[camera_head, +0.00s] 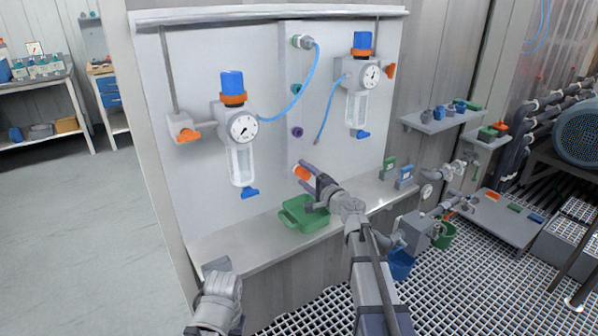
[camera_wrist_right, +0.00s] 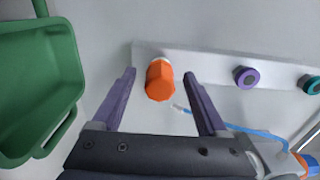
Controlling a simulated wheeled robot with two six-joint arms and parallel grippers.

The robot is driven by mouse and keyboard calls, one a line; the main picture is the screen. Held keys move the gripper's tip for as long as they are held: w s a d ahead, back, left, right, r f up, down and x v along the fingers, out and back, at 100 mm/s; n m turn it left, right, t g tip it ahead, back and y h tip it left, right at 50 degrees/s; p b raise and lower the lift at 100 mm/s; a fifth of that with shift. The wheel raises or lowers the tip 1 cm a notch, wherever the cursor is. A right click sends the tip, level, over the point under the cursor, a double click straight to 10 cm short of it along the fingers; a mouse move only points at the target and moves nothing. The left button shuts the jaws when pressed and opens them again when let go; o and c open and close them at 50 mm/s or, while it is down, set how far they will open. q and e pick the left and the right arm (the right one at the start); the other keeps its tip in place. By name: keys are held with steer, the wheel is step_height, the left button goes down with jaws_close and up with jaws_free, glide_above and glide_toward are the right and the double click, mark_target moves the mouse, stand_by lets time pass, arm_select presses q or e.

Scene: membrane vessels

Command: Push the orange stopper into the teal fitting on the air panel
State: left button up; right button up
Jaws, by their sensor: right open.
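The orange stopper (camera_head: 301,172) sits at the lowest position on the panel's middle strip. In the right wrist view the stopper (camera_wrist_right: 160,82) has a pale ring behind it. My right gripper (camera_head: 304,175) is open, with one finger on each side of the stopper and visible gaps in the wrist view (camera_wrist_right: 160,76). The teal fitting (camera_head: 295,88) is higher on the same strip, above a purple fitting (camera_head: 297,132); the teal one also shows at the wrist view's right edge (camera_wrist_right: 313,85). My left gripper (camera_head: 216,267) is low at the left, its jaws unclear.
A green bin (camera_head: 289,221) stands on the ledge (camera_head: 237,254) just below my right gripper. Two gauge units, left (camera_head: 242,127) and right (camera_head: 371,76), flank the strip. A blue hose (camera_head: 311,85) hangs loosely near the fittings. The panel between them is clear.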

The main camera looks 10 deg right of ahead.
mark_target(307, 177)
jaws_close()
stand_by(0.6)
steer(key=shift+s, duration=0.15)
stand_by(0.4)
steer(key=shift+v, duration=2.9)
